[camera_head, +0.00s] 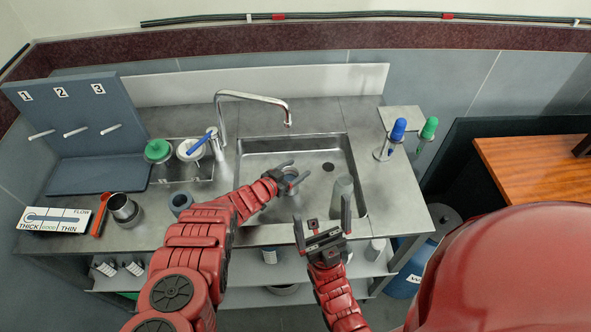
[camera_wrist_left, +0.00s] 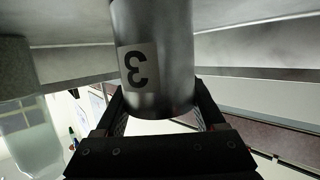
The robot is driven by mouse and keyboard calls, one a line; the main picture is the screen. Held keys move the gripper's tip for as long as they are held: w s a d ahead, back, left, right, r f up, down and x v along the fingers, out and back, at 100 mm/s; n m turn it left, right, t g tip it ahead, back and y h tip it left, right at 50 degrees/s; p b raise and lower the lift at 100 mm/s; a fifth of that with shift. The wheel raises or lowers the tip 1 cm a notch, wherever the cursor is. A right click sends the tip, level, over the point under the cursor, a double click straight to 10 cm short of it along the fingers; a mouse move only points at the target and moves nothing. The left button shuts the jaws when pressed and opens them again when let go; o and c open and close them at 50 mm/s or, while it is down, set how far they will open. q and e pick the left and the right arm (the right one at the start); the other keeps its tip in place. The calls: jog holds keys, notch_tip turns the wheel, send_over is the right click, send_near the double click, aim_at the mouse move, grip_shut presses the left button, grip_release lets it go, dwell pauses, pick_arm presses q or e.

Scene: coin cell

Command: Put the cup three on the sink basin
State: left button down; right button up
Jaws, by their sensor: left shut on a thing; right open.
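Cup three is a metal cylinder with a white label reading 3; it fills the upper middle of the left wrist view (camera_wrist_left: 152,65), where the label looks upside down. My left gripper (camera_wrist_left: 158,120) is shut on it. In the head view this gripper (camera_head: 288,180) is over the sink basin (camera_head: 265,158), and the cup (camera_head: 289,170) is mostly hidden by the fingers. I cannot tell whether the cup touches the basin floor. My right gripper (camera_head: 322,218) is open and empty near the basin's front edge.
The faucet (camera_head: 250,97) arches over the back. Blue (camera_head: 397,130) and green (camera_head: 429,128) handled tools stand right.

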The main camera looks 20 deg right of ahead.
aim_at(294, 171)
pick_arm(q)
grip_release()
jog(key=shift+r, duration=0.1)
jog(key=shift+a, duration=0.2)
jog(key=shift+s+a+r, duration=0.25)
jog(key=shift+s+a, duration=0.15)
jog(key=shift+a, duration=0.15)
jog(key=v, duration=0.2)
jog(key=shift+s+a, duration=0.2)
jog(key=shift+a, duration=0.15)
jog(key=shift+s+a+r+p, duration=0.5)
jog(key=shift+a+p, duration=0.25)
jog(key=shift+p, duration=0.3)
jog(key=shift+s+a+r, duration=0.1)
jog(key=shift+s+a, duration=0.1)
jog(key=shift+a, duration=0.2)
